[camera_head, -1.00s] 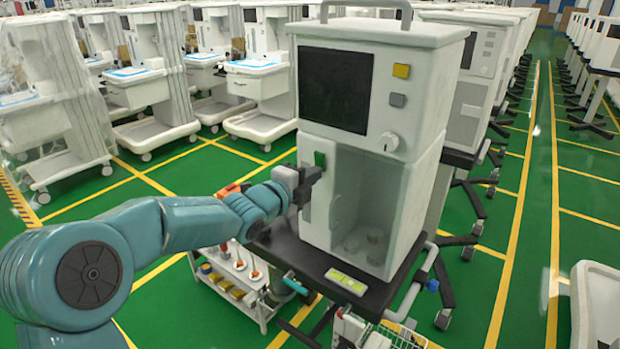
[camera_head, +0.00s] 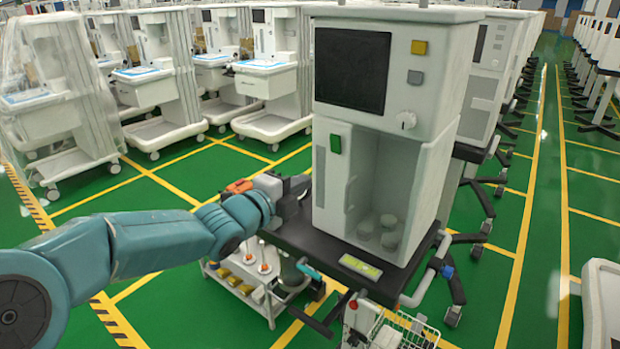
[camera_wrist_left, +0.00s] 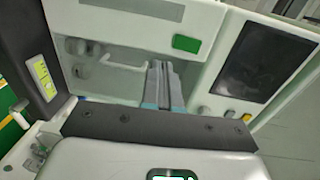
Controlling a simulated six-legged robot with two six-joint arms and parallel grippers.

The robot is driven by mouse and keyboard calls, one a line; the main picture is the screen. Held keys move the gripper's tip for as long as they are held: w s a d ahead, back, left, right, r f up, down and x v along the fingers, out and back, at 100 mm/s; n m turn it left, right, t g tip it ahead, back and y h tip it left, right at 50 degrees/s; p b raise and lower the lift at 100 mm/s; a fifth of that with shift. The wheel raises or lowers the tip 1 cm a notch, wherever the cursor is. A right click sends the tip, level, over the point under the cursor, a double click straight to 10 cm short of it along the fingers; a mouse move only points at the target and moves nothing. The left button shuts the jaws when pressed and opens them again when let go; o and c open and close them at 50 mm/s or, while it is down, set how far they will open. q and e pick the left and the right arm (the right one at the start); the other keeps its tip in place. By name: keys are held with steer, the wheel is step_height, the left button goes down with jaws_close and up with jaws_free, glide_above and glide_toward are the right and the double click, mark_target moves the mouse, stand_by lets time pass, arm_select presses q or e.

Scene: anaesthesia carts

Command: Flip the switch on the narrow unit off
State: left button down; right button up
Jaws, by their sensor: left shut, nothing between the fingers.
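The narrow unit (camera_head: 389,125) is a tall white cabinet with a dark screen above an open-fronted bay, on a black-topped cart. Its green switch (camera_head: 336,144) is on the narrow panel left of the bay. The switch also shows in the left wrist view (camera_wrist_left: 186,43), beyond the fingertips. I cannot tell whether it is on or off. My left gripper (camera_head: 303,186) is shut and empty, below and left of the switch and apart from it. Its closed fingers show in the left wrist view (camera_wrist_left: 163,85). My right gripper is not in view.
The black cart top (camera_head: 300,232) is just below my left gripper. A white shelf trolley (camera_head: 243,283) with small items stands lower left. A wire basket (camera_head: 405,330) hangs at the front. White carts (camera_head: 265,80) line the back; green floor is open at left and right.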

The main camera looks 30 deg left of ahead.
arm_select(q)
steer(key=s+d+f+n+g+h+p, duration=0.15)
steer(key=d+f, duration=0.25)
steer(key=f, duration=0.5)
steer(key=s+d+f+n+g, duration=0.1)
steer(key=s+d+f+g, duration=0.2)
steer(key=f, duration=0.6)
steer(key=s+d+f+n+g+h+p, duration=0.1)
steer(key=d+f+g, duration=0.3)
steer(key=f, duration=0.5)
steer(key=s+d+f+n+g, duration=0.4)
steer(key=s+f+n, duration=0.4)
steer(key=s, duration=0.3)
steer(key=s+d+f+n+g+p, duration=0.1)
steer(key=s+d+f+n+g, duration=0.3)
steer(key=s+f+n, duration=0.5)
steer(key=s+n+y, duration=0.1)
steer(key=s, duration=0.2)
steer(key=shift+s, duration=0.3)
